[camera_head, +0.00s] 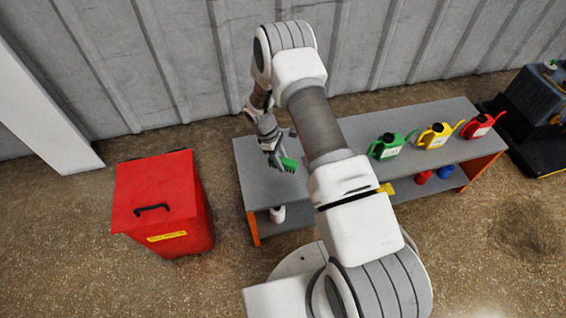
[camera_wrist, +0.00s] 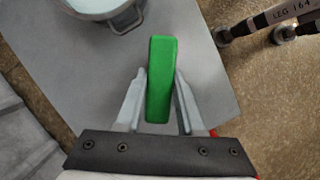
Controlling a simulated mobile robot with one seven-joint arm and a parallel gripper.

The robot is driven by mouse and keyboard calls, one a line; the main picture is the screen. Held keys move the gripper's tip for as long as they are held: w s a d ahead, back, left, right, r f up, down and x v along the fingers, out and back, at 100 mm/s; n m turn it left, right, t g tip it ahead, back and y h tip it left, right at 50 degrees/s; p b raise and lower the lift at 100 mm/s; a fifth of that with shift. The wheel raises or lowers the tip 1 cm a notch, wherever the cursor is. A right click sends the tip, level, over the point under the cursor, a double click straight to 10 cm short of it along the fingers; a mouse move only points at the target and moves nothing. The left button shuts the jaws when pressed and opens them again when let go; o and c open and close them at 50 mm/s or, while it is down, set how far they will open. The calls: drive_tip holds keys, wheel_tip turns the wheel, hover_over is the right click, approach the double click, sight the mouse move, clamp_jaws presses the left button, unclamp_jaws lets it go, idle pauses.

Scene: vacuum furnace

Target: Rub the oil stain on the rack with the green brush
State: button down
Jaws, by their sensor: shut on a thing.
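My gripper (camera_head: 279,156) is shut on the green brush (camera_head: 289,164), over the left part of the rack's grey top (camera_head: 257,178). In the wrist view, the brush (camera_wrist: 162,80) stands out from between the two fingers of my gripper (camera_wrist: 160,78), with the grey top (camera_wrist: 70,65) behind it. I cannot tell whether the brush touches the top. I make out no oil stain on the visible part of the rack; my arm hides its middle.
A red lidded bin (camera_head: 160,205) stands left of the rack. Green (camera_head: 388,146), yellow (camera_head: 435,136) and red (camera_head: 480,126) cans stand on the rack's right part. A white item (camera_head: 277,214) is on the lower shelf. A dark patch (camera_head: 530,230) marks the floor at right.

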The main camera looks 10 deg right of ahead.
drive_tip(key=shift+r+p, duration=0.9)
drive_tip(key=shift+r, duration=0.95)
drive_tip(key=shift+s+r, duration=0.1)
